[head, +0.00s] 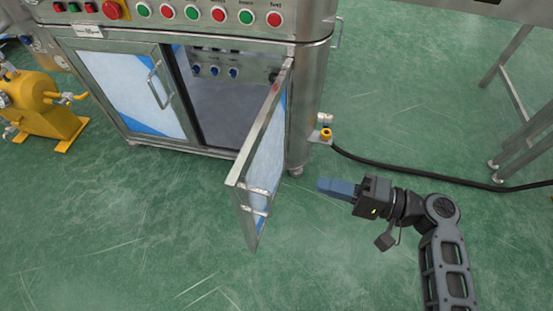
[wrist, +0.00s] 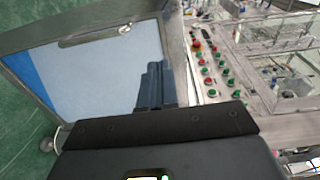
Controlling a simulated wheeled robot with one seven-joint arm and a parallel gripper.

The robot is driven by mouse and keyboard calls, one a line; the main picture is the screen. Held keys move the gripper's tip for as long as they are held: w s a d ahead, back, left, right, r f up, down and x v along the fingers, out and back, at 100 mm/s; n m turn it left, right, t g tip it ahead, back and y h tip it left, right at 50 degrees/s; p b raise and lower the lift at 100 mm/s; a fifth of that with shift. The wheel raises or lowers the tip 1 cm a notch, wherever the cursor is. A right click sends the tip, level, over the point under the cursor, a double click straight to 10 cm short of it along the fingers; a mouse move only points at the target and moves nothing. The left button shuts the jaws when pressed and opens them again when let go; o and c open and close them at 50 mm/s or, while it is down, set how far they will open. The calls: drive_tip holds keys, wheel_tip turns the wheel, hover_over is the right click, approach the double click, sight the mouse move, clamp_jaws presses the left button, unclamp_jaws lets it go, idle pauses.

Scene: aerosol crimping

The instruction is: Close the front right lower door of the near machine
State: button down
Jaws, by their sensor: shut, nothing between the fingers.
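The near machine (head: 309,80) is a steel cabinet. Its front right lower door (head: 266,150) stands wide open, swung out toward me from its hinged right side. The door has a metal frame and a pale panel with blue film. In the wrist view the door (wrist: 90,75) fills the left and middle, with a bar handle (wrist: 97,33) near the top. My gripper (head: 322,186) is shut and empty, with blue fingers pointing left. It is to the right of the open door, apart from it in the head view. The fingers (wrist: 153,85) overlap the panel in the wrist view; contact cannot be told.
The left lower door (head: 130,85) is shut. The opening (head: 225,100) shows blue knobs inside. A yellow fitting (head: 325,134) and a black cable (head: 420,175) lie right of the cabinet. A yellow unit (head: 45,108) stands left. The green floor in front is clear.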

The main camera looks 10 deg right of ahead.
approach(252, 160)
drive_tip(key=b+x, duration=0.1)
drive_tip(key=x, duration=0.5)
drive_tip(key=shift+a+r, duration=0.1)
drive_tip(key=shift+w+a, duration=0.2)
drive_tip(key=shift+a, duration=0.05)
drive_tip(key=shift+a, duration=0.1)
